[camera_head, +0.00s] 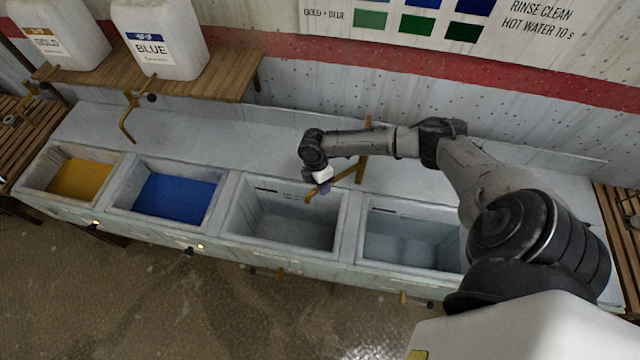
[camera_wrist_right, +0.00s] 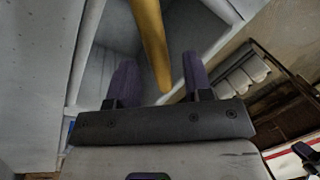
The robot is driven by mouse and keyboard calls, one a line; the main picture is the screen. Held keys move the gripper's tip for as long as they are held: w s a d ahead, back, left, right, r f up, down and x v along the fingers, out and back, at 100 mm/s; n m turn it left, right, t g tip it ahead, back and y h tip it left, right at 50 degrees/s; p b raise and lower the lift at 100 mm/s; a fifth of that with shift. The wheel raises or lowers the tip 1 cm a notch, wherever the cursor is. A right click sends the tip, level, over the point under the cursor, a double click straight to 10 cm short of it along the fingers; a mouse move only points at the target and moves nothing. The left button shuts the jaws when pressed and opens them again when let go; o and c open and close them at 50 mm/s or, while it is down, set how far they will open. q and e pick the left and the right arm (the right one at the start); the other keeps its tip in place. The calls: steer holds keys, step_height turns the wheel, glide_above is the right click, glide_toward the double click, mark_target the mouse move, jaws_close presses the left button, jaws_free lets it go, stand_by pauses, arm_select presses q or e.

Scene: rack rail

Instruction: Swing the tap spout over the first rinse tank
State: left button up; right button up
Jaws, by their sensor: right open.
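The brass tap spout (camera_head: 347,181) runs from its upright post (camera_head: 367,135) behind the tanks toward the lower left. Its tip appears over the back part of the third tank (camera_head: 232,215), a grey basin that I take as the first rinse tank. My right gripper (camera_head: 322,188) is at the spout near its tip. In the right wrist view the spout (camera_wrist_right: 150,45) lies between the two purple fingers of the open gripper (camera_wrist_right: 155,78), with gaps on both sides. Part of the spout is hidden by the gripper in the head view.
Another grey basin (camera_head: 361,225) stands to the right. Left are tanks of blue (camera_head: 175,200) and gold (camera_head: 80,180) liquid. A second brass tap (camera_head: 128,118) hangs below the shelf (camera_head: 215,83) with GOLD (camera_head: 55,35) and BLUE (camera_head: 160,40) jugs.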

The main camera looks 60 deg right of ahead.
step_height(320, 180, up, 13)
steer(key=w+d, duration=0.1)
steer(key=w, duration=0.1)
steer(key=shift+w, duration=0.2)
steer(key=shift+d, duration=0.1)
stand_by(0.6)
